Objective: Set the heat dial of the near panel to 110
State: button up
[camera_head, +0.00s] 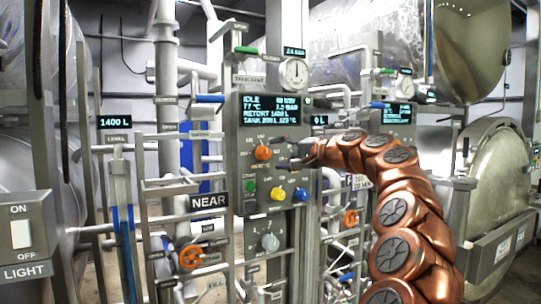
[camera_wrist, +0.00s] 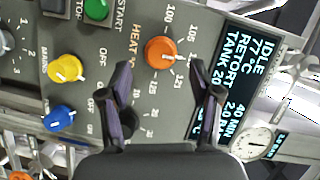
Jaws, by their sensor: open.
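The near panel (camera_head: 240,112) is a grey box with a lit display, left of my arm in the head view. Its orange heat dial (camera_head: 263,153) also shows in the wrist view (camera_wrist: 163,53), beside the "HEAT °C" label and a printed scale. I cannot tell exactly which number its pointer meets. My gripper (camera_head: 292,163) is in front of the panel, just right of the dial. In the wrist view my gripper (camera_wrist: 163,80) is open and empty, its fingertips on either side of the dial's lower edge. I cannot tell whether they touch the panel.
A yellow knob (camera_head: 278,194), a blue knob (camera_head: 301,194) and a green button (camera_head: 250,185) sit below the dial. A dark knob (camera_wrist: 127,121) is partly behind a finger. The "NEAR" sign (camera_head: 209,202) and pipes stand left; another panel (camera_head: 392,113) stands behind my arm.

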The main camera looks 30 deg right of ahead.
jog(key=v, duration=0.6)
jog(key=shift+s, duration=0.2)
jog(key=s+a+f+n+g+y, duration=0.1)
jog(key=a+f+n+g, duration=0.4)
jog(key=a, duration=0.9)
jog(key=s+a+f+n+g+y, duration=0.1)
jog(key=s+a+f+n+g, duration=0.15)
jog(key=a+f, duration=0.8)
jog(key=s+a+f+n+g+h, duration=0.15)
jog(key=s+a+f+g, duration=0.25)
jog(key=s+a+f, duration=0.65)
jog(key=s+d+f+n+g+h, duration=0.1)
jog(key=s+f+g+h, duration=0.1)
jog(key=s+f, duration=0.6)
jog(key=s+d+f+n+g+h, duration=0.1)
jog(key=s+d+f+g+h, duration=0.1)
jog(key=s+f, duration=0.7)
jog(key=s+g+h, duration=0.1)
jog(key=s+g, duration=0.1)
jog(key=s, duration=0.3)
jog(key=shift+s+d+n, duration=0.15)
jog(key=shift+d+n, duration=0.05)
jog(key=shift+n, duration=0.2)
